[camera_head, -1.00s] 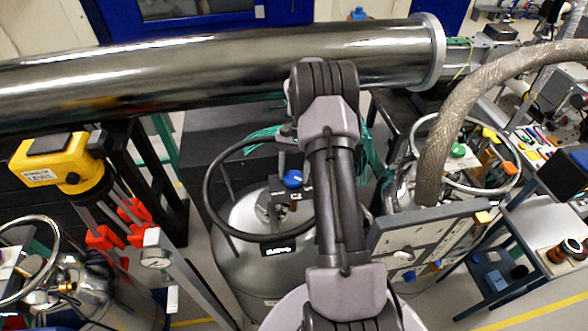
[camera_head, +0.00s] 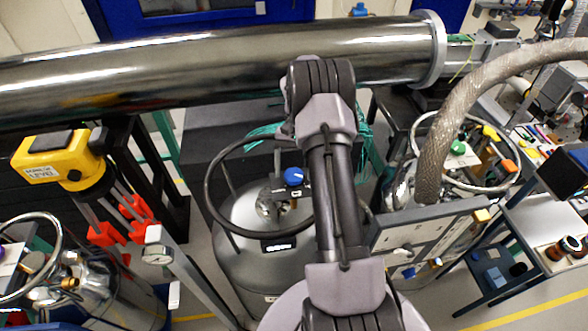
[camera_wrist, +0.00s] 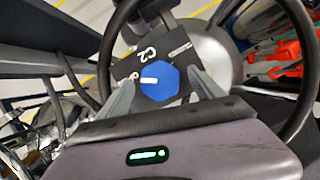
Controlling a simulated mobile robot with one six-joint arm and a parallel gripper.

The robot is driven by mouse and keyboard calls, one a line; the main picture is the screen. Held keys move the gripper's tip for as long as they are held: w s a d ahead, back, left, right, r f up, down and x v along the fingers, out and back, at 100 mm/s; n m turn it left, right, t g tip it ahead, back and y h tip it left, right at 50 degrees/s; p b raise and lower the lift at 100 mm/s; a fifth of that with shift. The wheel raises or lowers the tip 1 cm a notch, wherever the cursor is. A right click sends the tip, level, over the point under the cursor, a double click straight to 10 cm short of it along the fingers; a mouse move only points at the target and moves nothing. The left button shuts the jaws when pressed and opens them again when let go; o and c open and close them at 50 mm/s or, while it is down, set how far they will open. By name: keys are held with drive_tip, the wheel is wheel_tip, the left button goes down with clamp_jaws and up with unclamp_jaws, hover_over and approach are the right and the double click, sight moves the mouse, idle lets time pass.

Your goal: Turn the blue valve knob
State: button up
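The blue valve knob (camera_head: 293,177) sits on top of a grey tank (camera_head: 240,251) inside a dark ring handle (camera_head: 212,184), left of my arm in the head view. In the wrist view the blue knob (camera_wrist: 160,82) has a white pointer mark facing left, in front of a dark plate marked "C2". My gripper (camera_wrist: 160,92) is open, with one finger on each side of the knob. Gaps show between fingers and knob; I cannot tell how far the fingertips are from it in depth. In the head view my arm hides most of the gripper.
A large steel pipe (camera_head: 200,68) crosses behind the tank. The ring handle (camera_wrist: 292,18) curves around the knob close to my gripper. A yellow level instrument (camera_head: 62,158) stands left. A grey panel (camera_head: 430,233) and a braided hose (camera_head: 437,150) stand right.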

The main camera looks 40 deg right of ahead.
drive_tip(key=p+v, duration=0.3)
drive_tip(key=v, duration=1.4)
drive_tip(key=shift+d+r+p, duration=0.15)
drive_tip(key=shift+d+p, duration=0.05)
drive_tip(key=shift+p, duration=0.2)
